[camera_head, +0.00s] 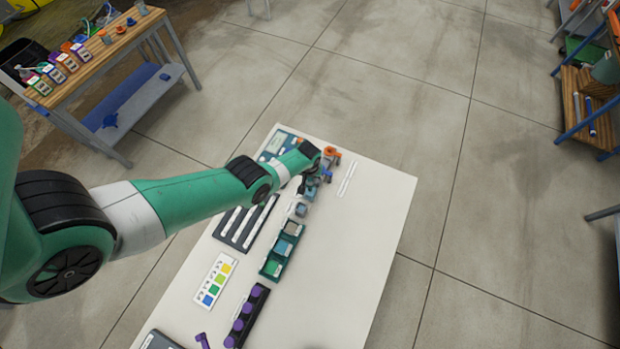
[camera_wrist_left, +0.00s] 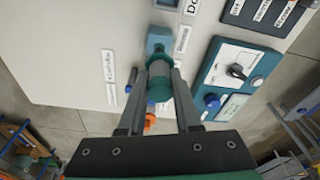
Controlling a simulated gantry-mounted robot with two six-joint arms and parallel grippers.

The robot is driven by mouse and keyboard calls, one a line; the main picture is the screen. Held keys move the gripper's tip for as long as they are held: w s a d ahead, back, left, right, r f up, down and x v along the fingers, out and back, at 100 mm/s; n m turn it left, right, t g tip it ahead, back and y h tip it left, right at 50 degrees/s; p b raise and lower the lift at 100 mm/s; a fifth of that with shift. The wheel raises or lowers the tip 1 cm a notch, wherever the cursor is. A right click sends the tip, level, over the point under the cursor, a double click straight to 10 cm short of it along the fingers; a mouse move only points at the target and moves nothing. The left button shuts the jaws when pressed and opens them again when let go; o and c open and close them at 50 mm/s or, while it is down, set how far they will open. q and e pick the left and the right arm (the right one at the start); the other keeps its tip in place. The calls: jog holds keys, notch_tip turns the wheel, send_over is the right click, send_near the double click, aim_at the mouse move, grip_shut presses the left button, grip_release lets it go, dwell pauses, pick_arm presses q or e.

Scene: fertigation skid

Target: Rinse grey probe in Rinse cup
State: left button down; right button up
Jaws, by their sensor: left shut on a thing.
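My left gripper (camera_head: 311,188) is over the far part of the white table, at the far end of a row of small containers. In the left wrist view its fingers (camera_wrist_left: 160,82) are shut on a teal-green cylindrical piece (camera_wrist_left: 159,78). I cannot tell whether this piece is part of the grey probe. A small blue-grey block (camera_wrist_left: 158,40) sits just beyond the fingertips; I cannot tell if it touches the held piece. The grey probe and the Rinse cup cannot be told apart for sure; labels are too small to read. My right gripper is not in view.
An orange-topped item (camera_head: 331,153) stands beyond the gripper. The table's right side is clear.

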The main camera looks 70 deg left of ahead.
pick_arm(q)
jog(key=shift+r+p, duration=1.75)
jog(key=shift+r, duration=0.4)
jog(key=shift+f, duration=0.1)
